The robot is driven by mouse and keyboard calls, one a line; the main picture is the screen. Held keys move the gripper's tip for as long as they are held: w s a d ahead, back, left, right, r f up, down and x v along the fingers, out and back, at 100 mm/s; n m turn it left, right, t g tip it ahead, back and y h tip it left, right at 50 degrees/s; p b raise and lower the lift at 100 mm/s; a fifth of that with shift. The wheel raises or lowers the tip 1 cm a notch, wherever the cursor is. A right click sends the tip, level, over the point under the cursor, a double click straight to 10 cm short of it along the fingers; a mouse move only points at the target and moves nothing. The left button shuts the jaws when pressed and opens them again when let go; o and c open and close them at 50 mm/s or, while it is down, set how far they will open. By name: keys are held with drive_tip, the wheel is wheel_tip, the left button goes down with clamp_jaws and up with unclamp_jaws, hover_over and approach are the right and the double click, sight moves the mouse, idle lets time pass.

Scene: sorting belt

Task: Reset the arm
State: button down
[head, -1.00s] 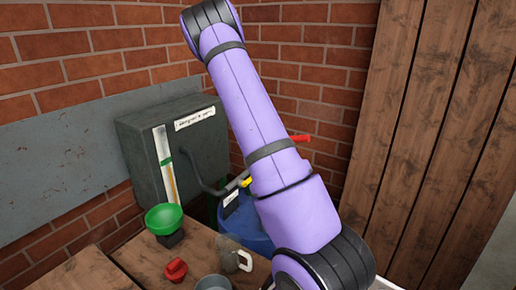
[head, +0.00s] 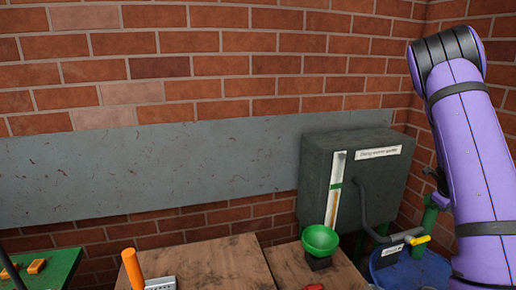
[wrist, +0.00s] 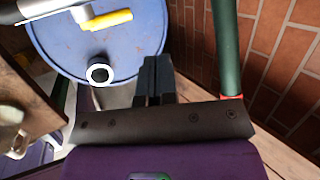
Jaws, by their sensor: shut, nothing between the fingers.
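My purple arm (head: 478,165) stands at the right edge of the head view, bent at a dark joint near the top. My gripper is out of the head view. In the wrist view my gripper (wrist: 156,75) shows dark fingers together, with nothing between them. It hangs over or near a blue drum (wrist: 60,42) that has a round white-rimmed opening and a yellow-handled tap. The blue drum (head: 425,272) is partly hidden behind my arm in the head view.
A dark grey box (head: 383,185) with a pipe stands against the brick wall. A green board (head: 50,268) and an orange-handled tool (head: 132,268) are at lower left. A green post (wrist: 226,50) is close right of my gripper.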

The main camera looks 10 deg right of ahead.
drive_tip(key=s+a+r+n+t+y, duration=0.1)
drive_tip(key=s+a+r+n+y, duration=0.15)
drive_tip(key=a+r+n, duration=0.9)
drive_tip(key=s+a+r+n+t+y, duration=0.2)
drive_tip(key=a+r+n+y, duration=0.2)
drive_tip(key=a+r, duration=0.85)
drive_tip(key=s+a+r+n, duration=0.2)
drive_tip(key=s+a+n, duration=0.7)
drive_tip(key=s, duration=0.3)
drive_tip(key=s+a+r+n+g+h, duration=0.1)
drive_tip(key=s+a+r+n, duration=0.1)
drive_tip(key=s+a+n, duration=0.6)
drive_tip(key=s+n, duration=0.1)
drive_tip(key=s, duration=0.3)
drive_tip(key=shift+s+a, duration=0.25)
drive_tip(key=shift+a, duration=0.1)
